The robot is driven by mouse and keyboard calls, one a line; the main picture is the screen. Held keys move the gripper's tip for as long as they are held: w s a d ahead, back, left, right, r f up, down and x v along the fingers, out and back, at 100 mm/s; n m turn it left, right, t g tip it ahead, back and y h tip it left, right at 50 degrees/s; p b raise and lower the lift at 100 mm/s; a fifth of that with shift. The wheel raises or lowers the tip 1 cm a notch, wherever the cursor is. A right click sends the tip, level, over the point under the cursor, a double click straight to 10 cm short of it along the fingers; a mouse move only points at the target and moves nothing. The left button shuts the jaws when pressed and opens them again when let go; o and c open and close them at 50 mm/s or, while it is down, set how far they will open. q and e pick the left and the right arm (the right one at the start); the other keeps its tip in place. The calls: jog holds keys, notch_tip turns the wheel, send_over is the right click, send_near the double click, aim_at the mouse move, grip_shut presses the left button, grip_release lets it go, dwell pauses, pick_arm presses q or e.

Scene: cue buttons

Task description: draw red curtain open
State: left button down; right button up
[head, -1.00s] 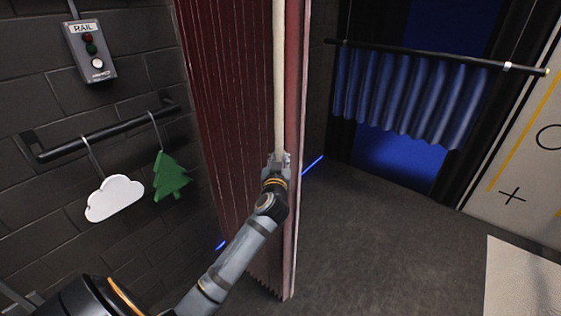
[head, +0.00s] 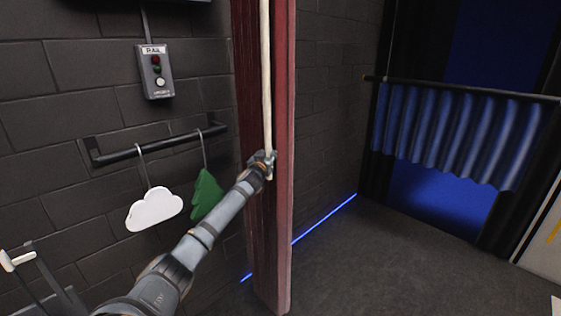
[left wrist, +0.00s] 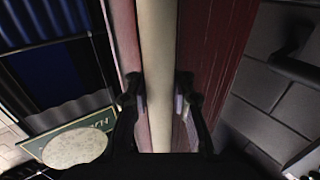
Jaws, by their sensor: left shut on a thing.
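My left gripper (head: 264,160) is shut on this pale pole beside the curtain. The curtain's top is out of view. My right gripper is not in view.
A rail button box (head: 156,72) is on the dark brick wall. Below it, a black bar (head: 155,145) carries a white cloud (head: 155,210) and a green tree (head: 206,195). A blue curtain (head: 455,130) hangs at the right. The grey floor (head: 400,265) is clear.

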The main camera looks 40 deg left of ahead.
pick_arm(q)
jog(key=shift+s+a+f, duration=0.1)
jog(key=shift+a+f, duration=0.1)
jog(key=shift+a, duration=0.35)
jog(key=shift+a+f, duration=0.2)
jog(key=shift+a, duration=0.35)
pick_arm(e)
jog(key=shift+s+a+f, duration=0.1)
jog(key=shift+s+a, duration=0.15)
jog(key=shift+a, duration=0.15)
pick_arm(q)
jog(key=c, duration=1.6)
grip_release()
jog(key=o, duration=0.5)
jog(key=shift+s+a+r, duration=0.2)
jog(key=shift+s+a, duration=0.05)
jog(key=shift+s, duration=0.2)
jog(key=shift+c, duration=0.2)
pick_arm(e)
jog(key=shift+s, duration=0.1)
pick_arm(q)
jog(key=shift+w+d+r, duration=0.15)
jog(key=shift+d, duration=0.05)
jog(key=v, duration=0.7)
